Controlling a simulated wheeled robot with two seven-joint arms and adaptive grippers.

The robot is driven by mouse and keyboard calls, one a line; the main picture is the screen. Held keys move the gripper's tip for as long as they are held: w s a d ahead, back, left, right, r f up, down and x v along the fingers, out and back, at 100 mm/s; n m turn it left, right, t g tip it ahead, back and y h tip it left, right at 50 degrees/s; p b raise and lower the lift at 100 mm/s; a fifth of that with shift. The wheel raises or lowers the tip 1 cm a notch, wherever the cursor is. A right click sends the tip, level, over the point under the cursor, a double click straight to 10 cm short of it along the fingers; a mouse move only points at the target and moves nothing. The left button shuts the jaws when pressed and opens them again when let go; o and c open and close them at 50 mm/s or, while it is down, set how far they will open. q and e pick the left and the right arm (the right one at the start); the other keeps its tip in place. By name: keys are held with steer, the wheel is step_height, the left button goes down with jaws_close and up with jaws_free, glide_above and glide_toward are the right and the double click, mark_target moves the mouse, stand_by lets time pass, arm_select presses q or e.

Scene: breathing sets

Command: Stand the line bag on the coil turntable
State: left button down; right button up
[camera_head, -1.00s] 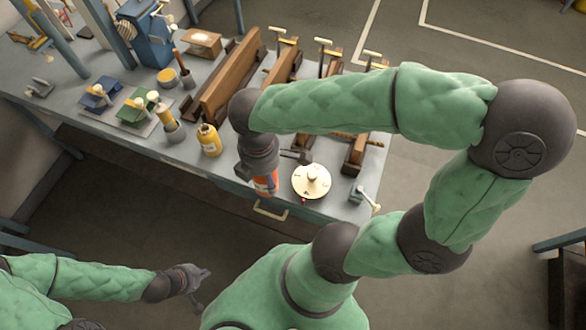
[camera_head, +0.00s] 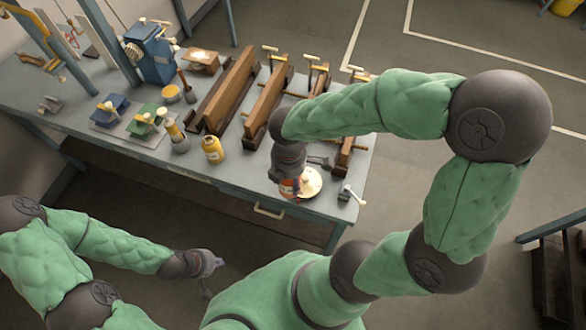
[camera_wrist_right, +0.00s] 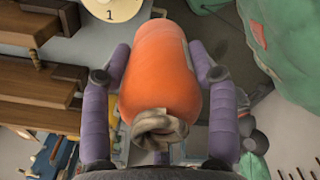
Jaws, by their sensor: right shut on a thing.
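The orange line bag (camera_head: 289,188) is held in my right gripper (camera_head: 291,172). In the right wrist view the bag (camera_wrist_right: 160,75) sits between the two purple fingers, its gathered dark neck toward the wrist. The coil turntable (camera_head: 312,183) is a pale cream disc near the bench's front edge. The bag and gripper cover its left part in the head view; I cannot tell whether the bag touches it. In the wrist view the turntable (camera_wrist_right: 108,8), marked 1, shows beyond the bag. My left gripper (camera_head: 217,264) is off the bench, its opening unclear.
A yellow bottle (camera_head: 212,150) stands left of the bag on the bench (camera_head: 245,197). Brown wooden racks (camera_head: 268,100) stand behind. A small crank device (camera_head: 349,193) sits right of the turntable at the bench corner.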

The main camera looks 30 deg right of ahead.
steer(key=shift+w+d+f+b, duration=0.25)
steer(key=shift+w+d+f, duration=0.6)
steer(key=shift+w+f, duration=0.8)
steer(key=shift+w+d+f+b, duration=0.2)
steer(key=shift+w+d+f, duration=0.8)
steer(key=shift+f, duration=1)
steer(key=shift+w+d+f+b, duration=0.25)
steer(key=shift+w+d+f, duration=0.5)
steer(key=shift+w+f, duration=0.95)
steer(key=shift+s+f, duration=0.1)
steer(key=shift+s, duration=0.15)
steer(key=shift+f, duration=0.15)
steer(key=o, duration=1.5)
steer(key=shift+o, duration=0.2)
